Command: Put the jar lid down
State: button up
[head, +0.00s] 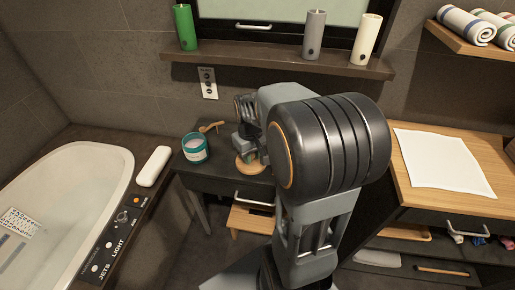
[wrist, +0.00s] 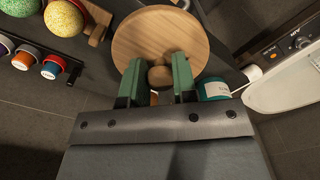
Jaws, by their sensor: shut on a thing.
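The jar lid (head: 249,169) is a round wooden disc with a knob. In the wrist view the lid (wrist: 160,36) fills the space past the fingertips, its knob between the green fingers. My gripper (wrist: 159,76) is shut on this knob. In the head view my gripper (head: 249,152) is partly hidden by my arm, over the small dark table. Whether the lid touches the tabletop is hard to tell. The teal jar (head: 195,147) stands left of the lid, open, with pale contents. It also shows in the wrist view (wrist: 214,88), beside the right finger.
A small wooden item (head: 211,127) lies behind the jar. The dark table (head: 223,183) has some bare top in front of the jar. The bathtub (head: 75,195) is at left, with a white bar (head: 154,166) on its edge. A wooden counter with white cloth (head: 442,160) is at right.

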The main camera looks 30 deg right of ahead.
jog(key=w+d+f, duration=0.2)
jog(key=w+d, duration=0.1)
jog(key=w+d+f, duration=0.6)
jog(key=d, duration=0.1)
jog(key=shift+f, duration=0.2)
jog(key=shift+w+d+f, duration=0.15)
jog(key=shift+d+f, duration=0.1)
jog(key=shift+f, duration=1.7)
jog(key=shift+f, duration=0.1)
jog(key=shift+f, duration=0.15)
jog(key=o, duration=0.9)
